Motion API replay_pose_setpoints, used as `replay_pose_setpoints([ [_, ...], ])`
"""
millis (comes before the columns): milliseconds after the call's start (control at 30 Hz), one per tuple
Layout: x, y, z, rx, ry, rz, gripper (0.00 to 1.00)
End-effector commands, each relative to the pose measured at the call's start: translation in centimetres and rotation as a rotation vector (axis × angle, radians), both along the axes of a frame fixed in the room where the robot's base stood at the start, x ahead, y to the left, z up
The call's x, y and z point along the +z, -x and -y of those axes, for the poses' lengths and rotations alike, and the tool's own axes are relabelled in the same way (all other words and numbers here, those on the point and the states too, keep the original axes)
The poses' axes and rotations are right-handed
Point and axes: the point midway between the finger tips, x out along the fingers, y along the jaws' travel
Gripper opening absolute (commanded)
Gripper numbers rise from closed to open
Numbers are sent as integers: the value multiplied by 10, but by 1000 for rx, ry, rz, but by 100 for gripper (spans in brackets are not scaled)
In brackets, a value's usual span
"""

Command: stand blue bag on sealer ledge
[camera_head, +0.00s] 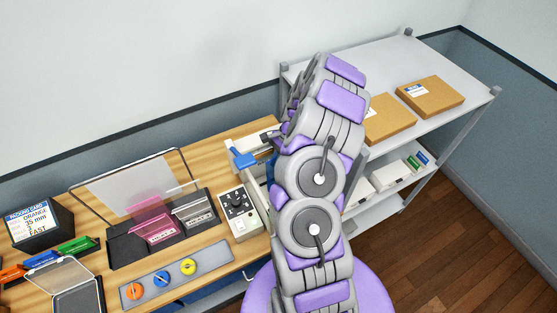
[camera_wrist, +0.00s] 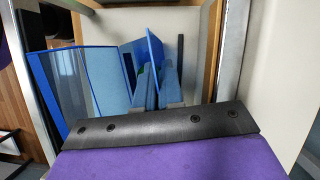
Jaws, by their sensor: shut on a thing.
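In the wrist view my gripper (camera_wrist: 156,84) is shut on a blue sheet-like piece, seemingly part of the blue bag (camera_wrist: 154,50), which stands up between the two blue-grey finger pads. A wider blue panel with a clear part (camera_wrist: 98,80) spreads to the left; I cannot tell whether it is the same bag. A pale device with a blue part (camera_head: 245,159), perhaps the sealer, shows just left of my arm at the bench's right end. Its ledge cannot be made out.
A black holder with pink and grey packs (camera_head: 160,226), a strip with coloured discs (camera_head: 162,279) and a packing card (camera_head: 28,221) are on the wooden bench. A grey shelf (camera_head: 390,62) with cardboard boxes (camera_head: 430,96) is at right.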

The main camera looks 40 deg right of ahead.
Motion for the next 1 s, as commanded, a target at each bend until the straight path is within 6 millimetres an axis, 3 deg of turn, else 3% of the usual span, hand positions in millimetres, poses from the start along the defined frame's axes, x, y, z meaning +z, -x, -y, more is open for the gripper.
replay_pose_setpoints([
  [867,-10,0,1,-1,-1,0,0],
  [900,-11,0,2,-1,-2,-1,8],
  [1000,-11,0,3,1,-4,-2,17],
])
